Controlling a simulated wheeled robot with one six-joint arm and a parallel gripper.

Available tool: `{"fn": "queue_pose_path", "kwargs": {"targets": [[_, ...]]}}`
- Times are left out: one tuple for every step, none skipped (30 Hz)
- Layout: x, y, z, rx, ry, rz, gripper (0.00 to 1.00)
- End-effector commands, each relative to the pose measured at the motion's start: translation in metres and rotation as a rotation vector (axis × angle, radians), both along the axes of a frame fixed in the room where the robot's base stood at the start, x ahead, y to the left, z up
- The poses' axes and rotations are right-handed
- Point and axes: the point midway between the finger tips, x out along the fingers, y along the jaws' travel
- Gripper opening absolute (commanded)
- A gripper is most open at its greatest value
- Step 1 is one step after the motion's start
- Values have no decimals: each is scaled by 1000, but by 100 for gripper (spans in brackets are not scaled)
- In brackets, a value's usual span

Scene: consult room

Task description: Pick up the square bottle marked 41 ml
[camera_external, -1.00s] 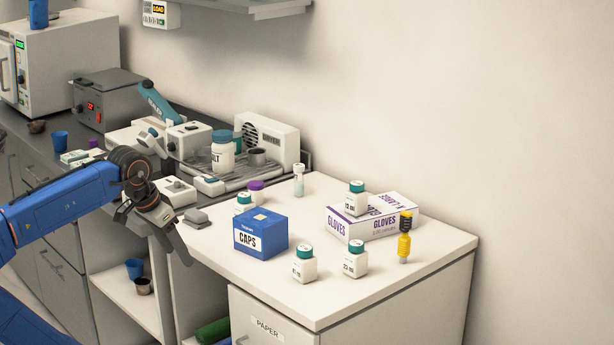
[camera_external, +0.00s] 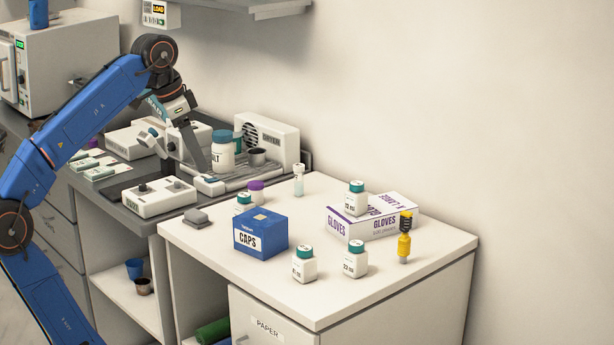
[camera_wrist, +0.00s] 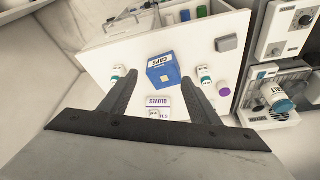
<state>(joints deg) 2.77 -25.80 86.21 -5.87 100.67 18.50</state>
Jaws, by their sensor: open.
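Several square white bottles with teal caps stand on the white counter. In the external view, one (camera_external: 303,267) is at the front with a label that looks like 41 ml, though the print is too small to be sure. Another bottle (camera_external: 355,262) stands to its right, and one (camera_external: 356,201) sits on top of the gloves box. A further one (camera_external: 242,205) is partly hidden behind the blue caps box (camera_external: 261,236). My gripper (camera_external: 186,152) is open and empty, raised over the bench equipment, well left of these bottles. In the wrist view its fingers (camera_wrist: 158,76) are spread apart.
The gloves box (camera_external: 372,219) lies at the back right of the counter, with a yellow and black tool (camera_external: 404,240) beside it. A purple-capped container (camera_external: 256,192) and small vial (camera_external: 299,181) stand behind the caps box. The counter's front left is mostly clear.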

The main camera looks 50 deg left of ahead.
Motion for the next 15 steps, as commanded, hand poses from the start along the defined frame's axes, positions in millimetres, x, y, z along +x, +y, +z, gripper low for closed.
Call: {"fn": "queue_pose_path", "kwargs": {"targets": [[13,-8,0,4,14,-74,56],[19,-14,0,5,19,-125,56],[28,-21,1,7,26,-199,56],[35,-28,1,6,31,-255,56],[43,-34,1,8,35,-317,56],[53,-44,1,6,40,-402,56],[60,-51,1,6,43,-466,56],[68,-58,1,3,44,-530,56],[77,-68,1,1,45,-612,56],[83,-74,0,-2,44,-671,56],[88,-80,0,-4,44,-722,56],[94,-87,0,-8,40,-783,56],[99,-92,-1,-10,37,-825,56],[102,-97,-1,-14,36,-864,56],[107,-102,-1,-17,32,-909,56]]}}
